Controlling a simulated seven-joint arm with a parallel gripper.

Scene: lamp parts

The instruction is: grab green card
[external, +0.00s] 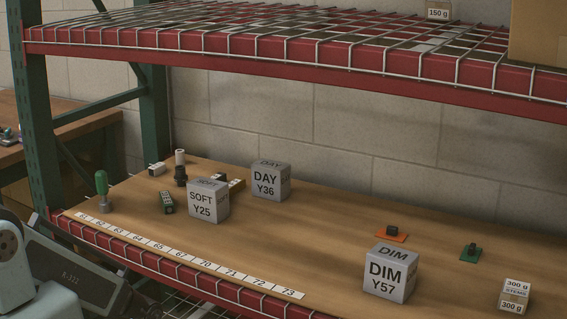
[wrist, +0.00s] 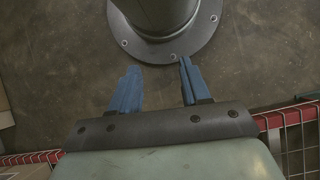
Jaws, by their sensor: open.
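A small green card (external: 471,255) lies flat on the wooden shelf toward the right in the external view, with a dark block or knob (external: 472,249) on top of it. My gripper (wrist: 157,83) shows in the wrist view with its two blue fingers apart and nothing between them. Beyond the fingers is a dark round flange on a grey floor. The green card is not in the wrist view. The gripper itself is not in the external view, so its distance from the card cannot be told.
An orange card (external: 389,234) with a dark knob lies left of the green one. The DIM Y57 box (external: 389,273) stands in front, and a 300 g box (external: 514,297) front right. SOFT (external: 208,202) and DAY (external: 271,182) boxes stand left. A red-edged wire shelf (external: 300,45) hangs above.

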